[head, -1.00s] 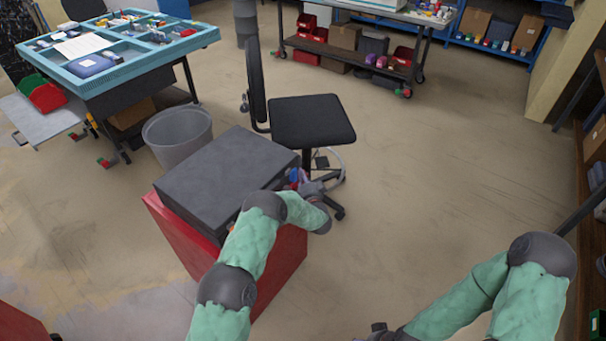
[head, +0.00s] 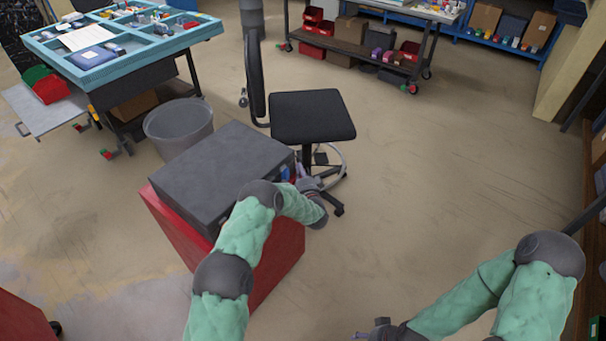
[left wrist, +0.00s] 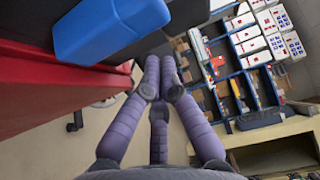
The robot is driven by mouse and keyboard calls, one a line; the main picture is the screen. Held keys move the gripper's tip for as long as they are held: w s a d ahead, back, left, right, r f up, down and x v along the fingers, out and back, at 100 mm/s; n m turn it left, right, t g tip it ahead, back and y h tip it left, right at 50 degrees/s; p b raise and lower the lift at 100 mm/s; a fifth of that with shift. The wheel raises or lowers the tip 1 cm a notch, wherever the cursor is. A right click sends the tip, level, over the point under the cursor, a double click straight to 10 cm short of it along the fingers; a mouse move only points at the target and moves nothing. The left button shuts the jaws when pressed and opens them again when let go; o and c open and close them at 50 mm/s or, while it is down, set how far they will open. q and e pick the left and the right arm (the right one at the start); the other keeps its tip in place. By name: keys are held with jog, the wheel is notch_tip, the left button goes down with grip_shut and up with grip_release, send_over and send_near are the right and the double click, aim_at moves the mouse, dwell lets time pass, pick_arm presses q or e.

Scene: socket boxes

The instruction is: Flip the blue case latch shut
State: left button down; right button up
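A dark grey case (head: 222,170) lies closed-looking on a red cabinet (head: 180,228) in the head view. The blue latch (head: 286,173) shows small on the case's right side, partly behind my left arm. In the left wrist view the blue latch (left wrist: 105,30) is large at the upper left, jutting from the dark case side above the red cabinet. My left gripper (left wrist: 160,68) has its purple fingers brought together with nothing visible between them. Its tips appear beside the latch, to its right; contact cannot be told. My right gripper (head: 378,326) is partly seen at the bottom edge, away from the case.
A grey bin (head: 178,128) stands behind the cabinet and a black chair (head: 311,118) stands just beyond the case. A blue sorting table (head: 120,45) is at the upper left. Open floor lies to the right of the cabinet.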

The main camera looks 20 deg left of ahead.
pick_arm(q)
jog(key=p+v, duration=0.2)
jog(key=v, duration=0.8)
jog(key=shift+p, duration=0.4)
jog(key=shift+d, duration=0.1)
jog(key=s+d+f+n+g+h, duration=0.3)
jog(key=s+f+h, duration=0.1)
jog(key=s+f, duration=0.25)
jog(key=s+d+f+n+g+h, duration=0.3)
jog(key=s+f+h, duration=0.2)
jog(key=s+f, duration=0.15)
jog(key=s+d+n+g+h, duration=0.2)
jog(key=s+n+g, duration=0.2)
jog(key=s, duration=0.9)
jog(key=s+d+n+g+h, duration=0.2)
jog(key=s+d+n+g, duration=0.1)
jog(key=s, duration=1.1)
jog(key=shift+n+g, duration=0.6)
jog(key=shift+g, duration=0.4)
